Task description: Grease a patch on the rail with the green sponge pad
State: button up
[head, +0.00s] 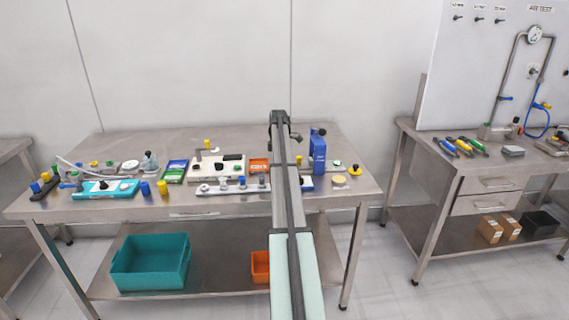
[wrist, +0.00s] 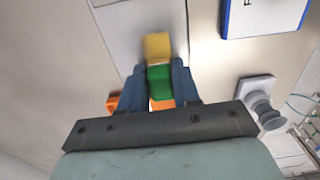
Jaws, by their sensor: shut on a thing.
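In the wrist view my gripper (wrist: 158,72) is shut on a green block (wrist: 160,80), which I take to be the green sponge pad. A yellow block (wrist: 157,47) sits directly beyond the green one, in line with it; I cannot tell whether they are one piece. In the head view my arm stands in front of the bench and hides the gripper and pad. A long pale rail-like bar (head: 230,188) with grey and blue knobs lies along the bench's front edge. I cannot tell whether the pad touches anything.
A blue box (head: 318,152) stands right of my arm on the bench (head: 120,145). A round yellow piece (head: 339,180) lies near the right front. Various fittings crowd the bench's left and middle. A teal bin (head: 150,268) is below. The wrist view shows a grey knobbed fitting (wrist: 263,110).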

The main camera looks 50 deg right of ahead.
jog(key=shift+w+a, duration=0.55)
jog(key=shift+w, duration=0.1)
jog(key=shift+s+d, duration=0.1)
jog(key=shift+d, duration=0.6)
jog(key=shift+s+d, duration=1.9)
jog(key=shift+w+a, duration=2.15)
jog(key=shift+a, duration=0.05)
jog(key=shift+w+r, duration=0.1)
jog(key=shift+r, duration=3.95)
jog(key=shift+a, duration=0.15)
